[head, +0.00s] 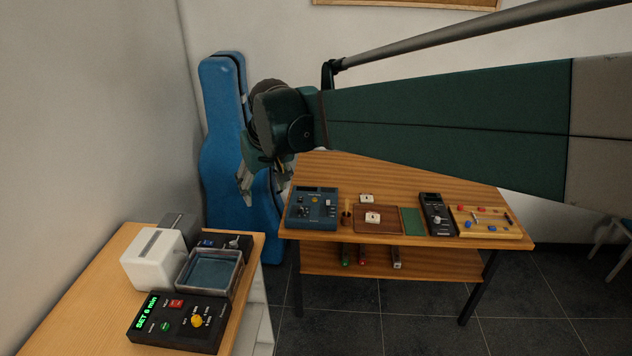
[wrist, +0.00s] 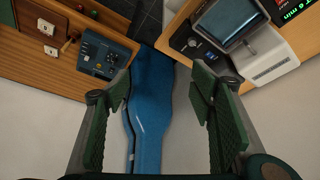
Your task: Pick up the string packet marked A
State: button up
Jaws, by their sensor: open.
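Two small white packets lie on the wooden bench in the head view. One packet (head: 373,217) sits on a brown board, and the other packet (head: 367,198) lies just behind it. They also show at the upper left of the wrist view, as one packet (wrist: 45,27) and another packet (wrist: 50,50). Each bears a dark mark, but I cannot read which is A. My gripper (head: 264,192) hangs in the air left of the bench, in front of the blue case and well away from the packets. In the wrist view my gripper (wrist: 163,90) is open and empty.
The wooden bench (head: 325,169) holds a blue instrument box (head: 313,209), a green mat (head: 412,221), a dark meter (head: 437,214) and a yellow board (head: 486,221). A blue instrument case (head: 222,155) stands behind. A side table (head: 75,300) carries a grey tank (head: 209,272) and a timer (head: 175,323).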

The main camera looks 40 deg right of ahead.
jog(key=w+d+f+m+g, duration=0.1)
jog(key=w+d, duration=0.4)
jog(key=d, duration=0.2)
jog(key=w+d+f+m, duration=0.1)
jog(key=w+d, duration=0.4)
jog(key=d, duration=0.3)
jog(key=m+g+y, duration=0.1)
jog(key=m+g, duration=0.3)
send_over(367, 197)
notch_tip(367, 197, down, 30)
jog(key=shift+w+d+r, duration=0.1)
jog(key=shift+w+r, duration=0.05)
jog(key=shift+r, duration=0.1)
jog(key=shift+f+b, duration=0.3)
jog(key=shift+f, duration=1)
